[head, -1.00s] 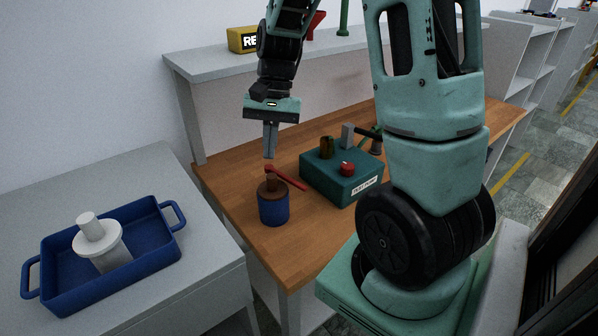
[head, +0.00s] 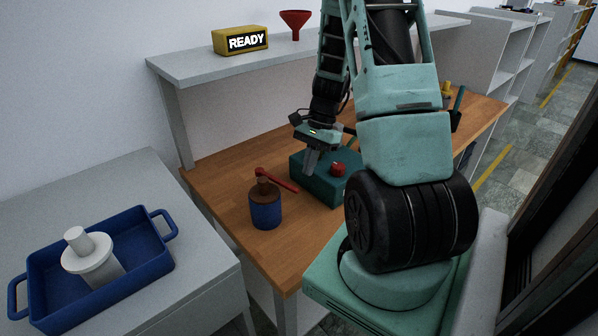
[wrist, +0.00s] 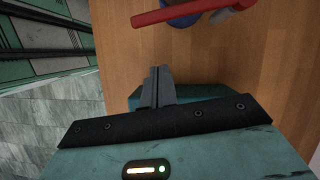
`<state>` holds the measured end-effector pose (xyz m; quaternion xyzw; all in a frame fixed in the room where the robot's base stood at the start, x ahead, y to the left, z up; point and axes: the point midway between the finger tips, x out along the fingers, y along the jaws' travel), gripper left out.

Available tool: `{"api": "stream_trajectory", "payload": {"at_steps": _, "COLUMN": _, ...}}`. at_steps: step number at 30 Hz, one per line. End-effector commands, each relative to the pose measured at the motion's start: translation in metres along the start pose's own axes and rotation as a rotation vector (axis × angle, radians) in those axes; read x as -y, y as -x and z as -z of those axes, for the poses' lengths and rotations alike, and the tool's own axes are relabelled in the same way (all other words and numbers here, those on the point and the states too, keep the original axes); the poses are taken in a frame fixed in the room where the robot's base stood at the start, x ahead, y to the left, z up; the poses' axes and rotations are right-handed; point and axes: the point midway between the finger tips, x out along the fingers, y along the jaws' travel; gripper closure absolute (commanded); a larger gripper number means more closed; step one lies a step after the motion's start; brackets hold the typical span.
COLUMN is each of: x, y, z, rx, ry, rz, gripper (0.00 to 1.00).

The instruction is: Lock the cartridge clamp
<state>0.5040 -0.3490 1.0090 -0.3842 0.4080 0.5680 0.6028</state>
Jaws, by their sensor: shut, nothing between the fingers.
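A blue cylinder with a brown top (head: 265,209) stands on the wooden bench, and I take it to be the clamp. A red lever (head: 278,180) lies across its top, its long end pointing right towards the teal box. In the wrist view the red lever (wrist: 190,11) crosses the top edge, with part of the blue body (wrist: 184,21) under it. My gripper (head: 309,172) is shut and empty, pointing down at the left part of the teal box. In the wrist view my gripper's fingertips (wrist: 160,69) are together, apart from the lever.
The teal box (head: 322,190) carries a red knob (head: 338,169); my arm hides part of it. A blue tray (head: 130,285) with a white flanged piece (head: 87,255) stands on the grey table at left. A yellow READY sign (head: 240,41) and red funnel (head: 295,22) stand on the shelf.

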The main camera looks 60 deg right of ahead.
Motion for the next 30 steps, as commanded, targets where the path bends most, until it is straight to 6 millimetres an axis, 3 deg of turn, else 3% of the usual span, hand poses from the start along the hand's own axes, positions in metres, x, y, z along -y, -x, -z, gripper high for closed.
{"api": "stream_trajectory", "payload": {"at_steps": 1, "x": -0.001, "y": -0.009, "z": -0.001, "rx": 0.004, "ry": -0.001, "rz": -0.004, "gripper": 1.0}}
{"api": "stream_trajectory", "payload": {"at_steps": 9, "x": 0.0, "y": -0.019, "z": -0.034, "rx": 0.0, "ry": 0.001, "rz": -0.001, "gripper": 1.0}}
{"api": "stream_trajectory", "payload": {"at_steps": 23, "x": 0.0, "y": -0.022, "z": -0.038, "rx": -0.001, "ry": -0.006, "rz": 0.003, "gripper": 1.0}}
{"api": "stream_trajectory", "payload": {"at_steps": 30, "x": -0.004, "y": -0.031, "z": -0.059, "rx": 0.0, "ry": -0.094, "rz": 0.038, "gripper": 1.0}}
